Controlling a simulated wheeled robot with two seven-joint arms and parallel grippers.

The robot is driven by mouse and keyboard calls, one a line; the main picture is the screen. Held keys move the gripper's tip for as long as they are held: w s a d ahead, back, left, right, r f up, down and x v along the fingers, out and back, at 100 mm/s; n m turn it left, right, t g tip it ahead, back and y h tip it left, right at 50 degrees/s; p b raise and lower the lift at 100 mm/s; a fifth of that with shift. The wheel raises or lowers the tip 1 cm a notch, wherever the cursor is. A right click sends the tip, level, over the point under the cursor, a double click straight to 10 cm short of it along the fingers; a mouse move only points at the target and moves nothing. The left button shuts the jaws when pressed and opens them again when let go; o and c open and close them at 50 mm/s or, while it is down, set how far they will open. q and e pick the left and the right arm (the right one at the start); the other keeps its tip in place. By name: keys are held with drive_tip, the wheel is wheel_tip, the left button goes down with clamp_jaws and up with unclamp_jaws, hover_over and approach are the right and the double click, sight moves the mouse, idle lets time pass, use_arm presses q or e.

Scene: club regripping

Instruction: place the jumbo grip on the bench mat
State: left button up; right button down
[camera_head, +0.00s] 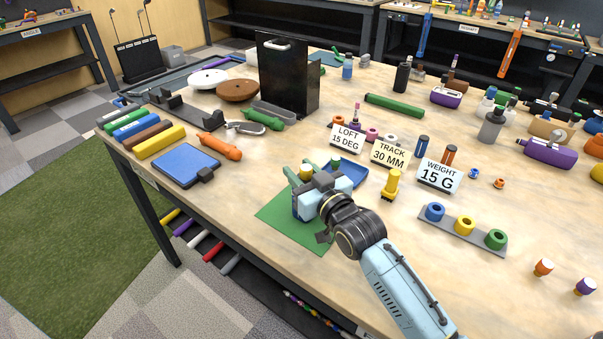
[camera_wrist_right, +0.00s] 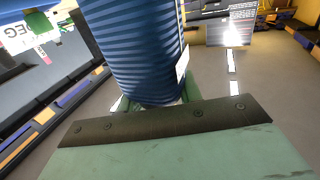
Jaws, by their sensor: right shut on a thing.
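A blue ribbed cylinder (camera_wrist_right: 140,50), which looks like the jumbo grip, fills the upper middle of the right wrist view. My right gripper (camera_head: 312,173) is shut on it; its green fingertips show at both sides of the cylinder's near end. In the head view the gripper is over the green bench mat (camera_head: 273,216), and its body hides most of the held grip. I cannot tell whether the grip touches the mat. The mat's left and front parts show bare. My left gripper is in neither view.
A blue tray (camera_head: 356,176) lies just behind the gripper. A yellow stand-like piece (camera_head: 392,184) and the LOFT (camera_head: 347,140), TRACK (camera_head: 390,154) and WEIGHT (camera_head: 438,176) signs stand to the right. A blue pad (camera_head: 186,165) and an orange handle (camera_head: 219,147) lie to the left.

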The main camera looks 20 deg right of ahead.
drive_tip(key=c, duration=1.1)
unclamp_jaws()
drive_tip(key=shift+f, duration=0.1)
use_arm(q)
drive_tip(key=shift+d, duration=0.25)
use_arm(e)
drive_tip(key=o, duration=0.4)
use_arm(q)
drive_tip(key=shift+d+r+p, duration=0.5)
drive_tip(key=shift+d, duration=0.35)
use_arm(e)
drive_tip(key=v, duration=1.2)
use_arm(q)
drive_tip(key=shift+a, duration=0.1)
